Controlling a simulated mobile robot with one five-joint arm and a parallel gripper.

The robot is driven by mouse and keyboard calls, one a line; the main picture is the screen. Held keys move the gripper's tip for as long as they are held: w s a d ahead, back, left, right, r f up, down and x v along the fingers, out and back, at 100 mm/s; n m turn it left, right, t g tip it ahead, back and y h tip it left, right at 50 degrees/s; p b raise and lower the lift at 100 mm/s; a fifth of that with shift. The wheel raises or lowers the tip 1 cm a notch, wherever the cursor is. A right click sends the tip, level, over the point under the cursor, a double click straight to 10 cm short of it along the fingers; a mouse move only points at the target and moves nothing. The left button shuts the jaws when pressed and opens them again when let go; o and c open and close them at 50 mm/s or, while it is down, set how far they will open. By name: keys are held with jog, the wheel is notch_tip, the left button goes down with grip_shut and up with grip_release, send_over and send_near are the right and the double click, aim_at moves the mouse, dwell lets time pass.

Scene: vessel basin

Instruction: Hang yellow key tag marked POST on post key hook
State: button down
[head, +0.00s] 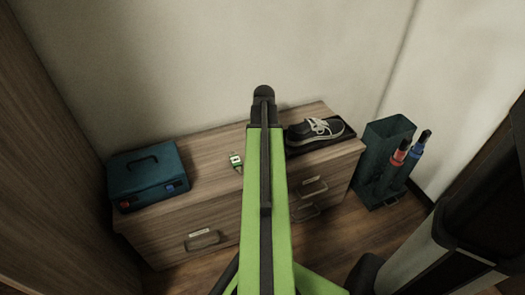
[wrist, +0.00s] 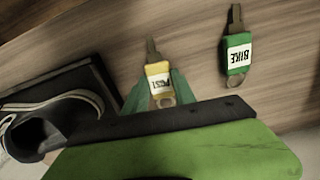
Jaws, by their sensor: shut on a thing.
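The yellow key tag (wrist: 157,68), with a metal key and a ring, shows in the wrist view. Its white label is upside down and hard to read. My gripper (wrist: 158,88) has its two teal fingers on either side of the tag and is shut on it. The key points away from the gripper, over the wooden top. I cannot tell whether the tag touches the wood. In the head view my arm hides the gripper and the yellow tag. No hook shows in either view.
A green key tag marked BIKE (wrist: 238,58) lies on the dresser top (head: 205,148), right of my gripper in the wrist view. A teal case (head: 147,176) stands at the left end. A dark shoe (head: 312,131) sits in a black tray at the right. A teal bin (head: 378,160) stands on the floor.

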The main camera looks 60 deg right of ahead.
jog(key=shift+f, duration=0.25)
jog(key=c, duration=1)
grip_release()
jog(key=shift+r, duration=0.1)
jog(key=r+p, duration=1.7)
jog(key=shift+w+a+r, duration=0.1)
jog(key=shift+w+r, duration=0.1)
jog(key=shift+w, duration=0.15)
